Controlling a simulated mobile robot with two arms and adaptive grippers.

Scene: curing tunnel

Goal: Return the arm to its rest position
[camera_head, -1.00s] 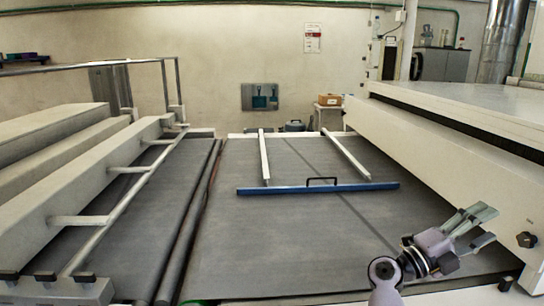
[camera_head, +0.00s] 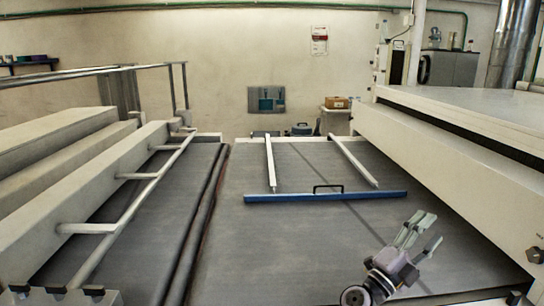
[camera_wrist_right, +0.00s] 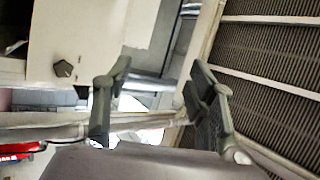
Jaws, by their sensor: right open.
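My right gripper (camera_head: 418,234) is at the lower right in the head view, above the dark conveyor belt (camera_head: 290,245). Its fingers point up and to the right. In the right wrist view the two fingers of the right gripper (camera_wrist_right: 158,98) stand apart with nothing between them, so it is open and empty. My left gripper does not show in either view.
A blue bar (camera_head: 340,197) with a black handle and two white rails lies across the belt. A white machine housing (camera_head: 445,160) borders the belt on the right. A beige frame with a metal rail (camera_head: 120,210) runs along the left.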

